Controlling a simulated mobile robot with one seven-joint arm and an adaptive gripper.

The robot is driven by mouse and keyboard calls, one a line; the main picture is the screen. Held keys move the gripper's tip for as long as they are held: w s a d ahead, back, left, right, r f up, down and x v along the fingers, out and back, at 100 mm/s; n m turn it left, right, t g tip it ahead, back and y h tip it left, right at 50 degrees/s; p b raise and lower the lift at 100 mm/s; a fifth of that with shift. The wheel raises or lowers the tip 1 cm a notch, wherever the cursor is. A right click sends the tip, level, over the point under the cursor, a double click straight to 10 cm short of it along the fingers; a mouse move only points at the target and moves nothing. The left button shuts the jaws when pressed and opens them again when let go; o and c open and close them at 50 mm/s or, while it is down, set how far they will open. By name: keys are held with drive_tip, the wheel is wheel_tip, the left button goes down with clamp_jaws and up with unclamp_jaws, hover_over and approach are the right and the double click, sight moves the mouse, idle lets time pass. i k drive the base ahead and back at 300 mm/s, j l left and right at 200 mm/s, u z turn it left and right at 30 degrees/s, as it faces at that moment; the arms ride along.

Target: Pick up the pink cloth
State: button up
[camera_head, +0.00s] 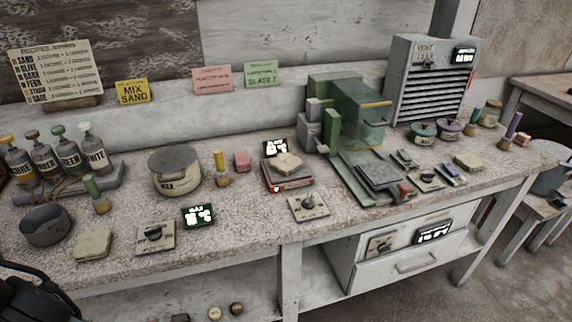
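A small pink block-like piece (241,161) lies on the worktop, between a yellow-topped brush and a small scale. It may be a folded cloth, but it is too small to tell. Another pinkish piece (523,138) shows at the far right, by the worktop's right end. Several folded cloths are beige: one (93,245) at the front left, one (288,163) on the scale, one (468,162) at the right. A black part of my arm or gripper (32,296) shows at the lower left corner, apart from all of these. Its fingertips cannot be made out.
A green press (350,115) and a vented grey box (432,80) stand behind. Bottles (68,153) stand at the left. Speckled worktop is bare before the pink piece.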

sight(242, 163)
drive_tip(key=i+j+z, duration=0.2)
drive_tip(key=j, duration=0.25)
drive_tip(key=i+j, duration=0.1)
drive_tip(key=i, duration=0.85)
drive_tip(key=l+z, duration=0.05)
